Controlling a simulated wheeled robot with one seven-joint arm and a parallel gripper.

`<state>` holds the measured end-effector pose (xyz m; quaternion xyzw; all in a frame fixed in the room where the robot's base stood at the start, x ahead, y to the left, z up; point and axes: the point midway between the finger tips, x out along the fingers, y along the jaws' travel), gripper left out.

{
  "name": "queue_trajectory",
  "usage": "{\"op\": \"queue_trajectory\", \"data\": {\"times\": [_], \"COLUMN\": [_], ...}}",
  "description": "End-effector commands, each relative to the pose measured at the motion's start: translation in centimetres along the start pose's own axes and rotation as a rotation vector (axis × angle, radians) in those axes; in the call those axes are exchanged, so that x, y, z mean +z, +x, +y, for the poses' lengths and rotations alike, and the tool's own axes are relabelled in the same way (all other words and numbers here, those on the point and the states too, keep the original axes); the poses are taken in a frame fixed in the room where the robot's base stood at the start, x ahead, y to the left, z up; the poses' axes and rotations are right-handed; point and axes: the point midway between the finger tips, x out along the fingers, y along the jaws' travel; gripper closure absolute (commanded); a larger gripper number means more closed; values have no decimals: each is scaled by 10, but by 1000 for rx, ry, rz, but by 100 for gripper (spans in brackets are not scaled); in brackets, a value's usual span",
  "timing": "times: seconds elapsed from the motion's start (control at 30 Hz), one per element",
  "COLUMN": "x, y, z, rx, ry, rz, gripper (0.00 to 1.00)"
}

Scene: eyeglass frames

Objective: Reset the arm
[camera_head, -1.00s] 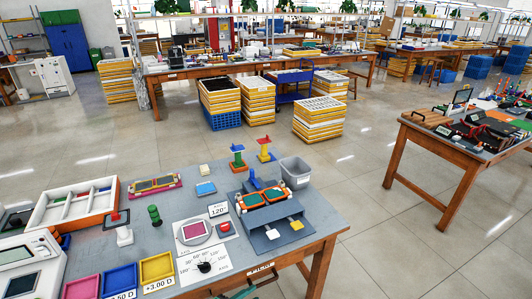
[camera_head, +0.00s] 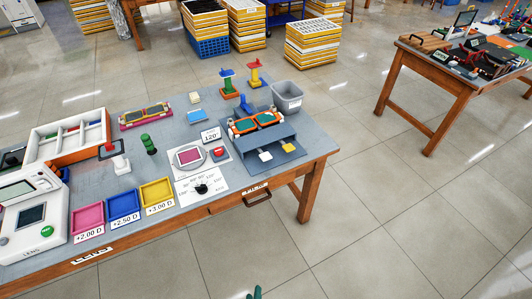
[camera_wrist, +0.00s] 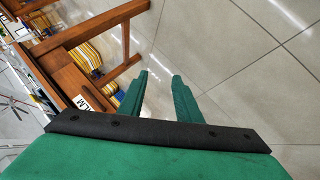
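My gripper (camera_wrist: 160,77) shows in the wrist view with its two green fingers apart and nothing between them. Bare tiled floor lies beyond the fingertips. In the head view only the green tips of my gripper (camera_head: 254,293) show at the bottom edge, in front of the workbench (camera_head: 225,221) and clear of it. The rest of the arm is out of that view. Orange eyeglass frames (camera_head: 243,127) with green lenses sit on a grey stand (camera_head: 285,154) at the bench's right end.
The bench's wooden edge and leg (camera_wrist: 75,50) lie left of my fingers in the wrist view. A second table (camera_head: 425,105) stands at the right. The floor between them is open.

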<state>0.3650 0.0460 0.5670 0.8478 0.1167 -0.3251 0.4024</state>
Motion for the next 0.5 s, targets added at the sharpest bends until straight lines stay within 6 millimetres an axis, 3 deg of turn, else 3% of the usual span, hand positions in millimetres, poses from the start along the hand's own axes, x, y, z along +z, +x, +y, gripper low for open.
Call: {"op": "queue_trajectory", "data": {"times": [0.03, 0.27, 0.5], "x": [5, -1, -20], "y": [-21, -108, -205], "z": [1, 26, 81], "rx": [-6, 1, 58], "ry": [59, 336, 616], "rz": [25, 167, 316], "gripper": [69, 69, 69]}}
